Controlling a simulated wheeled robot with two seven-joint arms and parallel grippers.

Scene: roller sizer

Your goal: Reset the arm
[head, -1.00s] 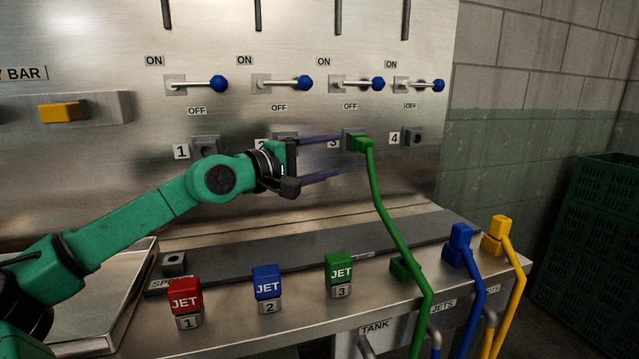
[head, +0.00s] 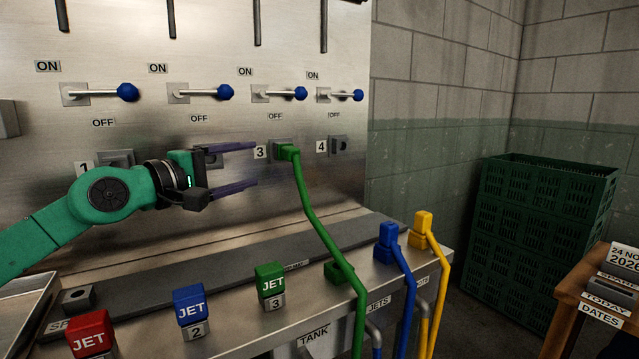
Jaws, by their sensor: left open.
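My left gripper (head: 252,166) is in front of the steel panel (head: 215,40), left of port 3. Its two dark purple fingers are spread apart and point right, with nothing between them. A green plug (head: 287,150) sits in port 3, with its green hose (head: 318,219) running down over the bench edge. The fingertips look close to the plug but apart from it. My left arm (head: 50,235) reaches in from the left, bent at the green joint. Port 2 is mostly hidden behind the gripper. My right gripper is not in view.
Several blue-knobbed levers (head: 222,92) line the panel above the ports. Port 4 (head: 339,147) is empty. Red (head: 91,333), blue (head: 190,305) and green (head: 270,281) JET blocks stand on the bench. Blue (head: 387,238) and yellow (head: 421,225) plugs stand at its right end. Green crates (head: 545,225) stand right.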

